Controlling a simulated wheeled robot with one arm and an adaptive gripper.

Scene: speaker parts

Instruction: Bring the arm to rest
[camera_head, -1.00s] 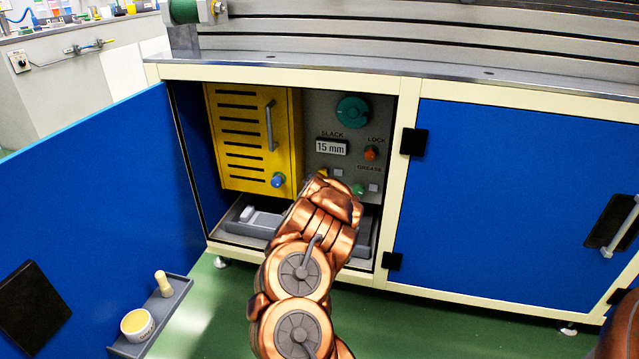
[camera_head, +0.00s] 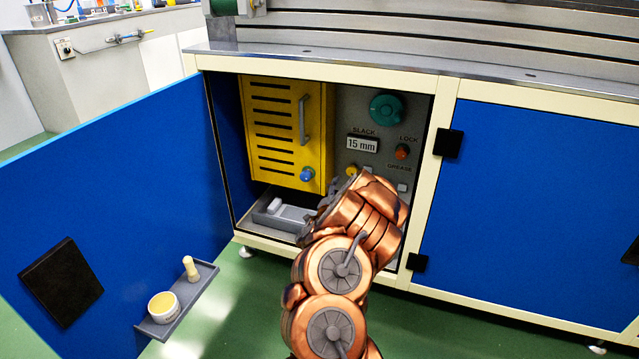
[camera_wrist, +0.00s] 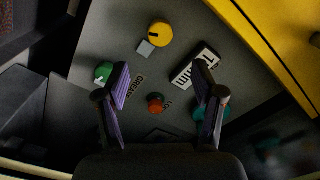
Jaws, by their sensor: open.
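My gripper shows in the wrist view (camera_wrist: 162,100) with its two fingers apart and nothing between them. It faces the grey control panel (camera_wrist: 125,40) inside the open cabinet. Past the fingers are a yellow knob (camera_wrist: 159,34), a green knob (camera_wrist: 104,71), an orange knob (camera_wrist: 156,102) and the "15 mm" display (camera_wrist: 195,65). In the head view, my copper-coloured arm reaches up to the cabinet opening and hides the gripper and the lower panel.
A yellow slotted box (camera_head: 284,130) with a handle hangs left of the panel. A grey tray (camera_head: 282,213) lies on the cabinet floor. The blue door (camera_head: 120,200) stands open at left, its shelf (camera_head: 205,284) holding a tub (camera_head: 163,307) and a brush (camera_head: 190,268). Green floor is clear in front.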

